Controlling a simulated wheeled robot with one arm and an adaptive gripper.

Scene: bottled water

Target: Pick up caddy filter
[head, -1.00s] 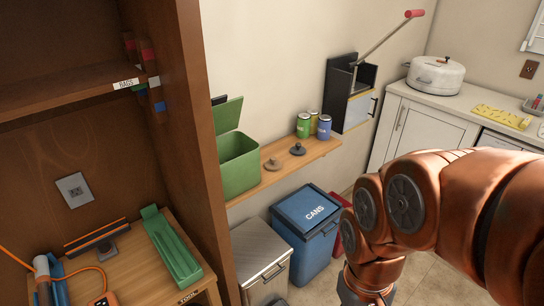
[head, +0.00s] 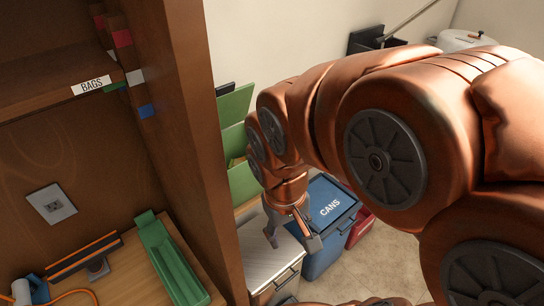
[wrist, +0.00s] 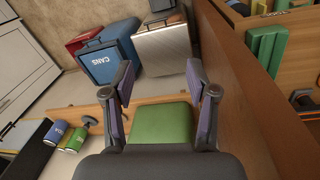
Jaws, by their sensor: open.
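I cannot pick out the caddy filter for certain in either view. A green caddy (head: 240,183) stands on the wall shelf with its lid (head: 234,103) raised; my arm partly hides it. My gripper (head: 294,246) points down in front of the caddy, near the grey-topped bin. In the wrist view, my gripper (wrist: 159,68) is open with nothing between its fingers. A green surface (wrist: 162,124), seemingly the caddy, shows between the finger bases, and the gripper body hides part of it.
A blue CANS bin (head: 328,210), a grey-topped bin (head: 268,258) and a red bin (head: 360,228) stand below the shelf. A tall brown cabinet (head: 190,150) is close on the left. Blue and green cans (wrist: 75,140) sit on the shelf.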

